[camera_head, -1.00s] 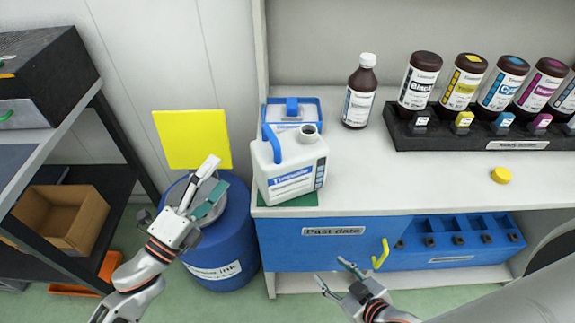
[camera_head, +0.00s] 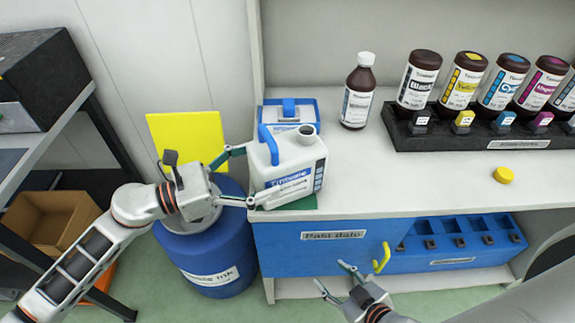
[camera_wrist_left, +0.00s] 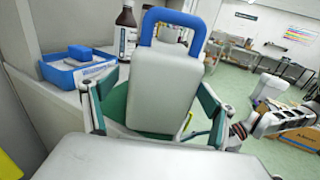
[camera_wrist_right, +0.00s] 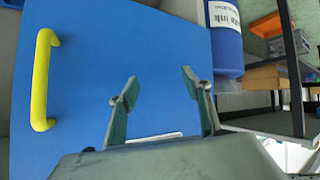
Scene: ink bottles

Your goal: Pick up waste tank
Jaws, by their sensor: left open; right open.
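The waste tank (camera_head: 290,165) is a white jug with a blue handle and an open grey neck. It stands upright on a green mat (camera_head: 297,203) at the left end of the counter. My left gripper (camera_head: 241,177) is open at the tank's left side. In the left wrist view its fingers (camera_wrist_left: 155,112) stand on either side of the tank (camera_wrist_left: 165,85), and I cannot tell whether they touch it. My right gripper (camera_head: 330,273) is open and empty, low in front of the blue drawer (camera_head: 330,242); it also shows in the right wrist view (camera_wrist_right: 156,80).
A blue box (camera_head: 308,106) stands right behind the tank, and a brown bottle (camera_head: 357,92) to its right. Several ink bottles stand in a black rack (camera_head: 480,140). A blue ink barrel (camera_head: 215,255) is below my left gripper. A yellow cap (camera_head: 504,175) lies on the counter.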

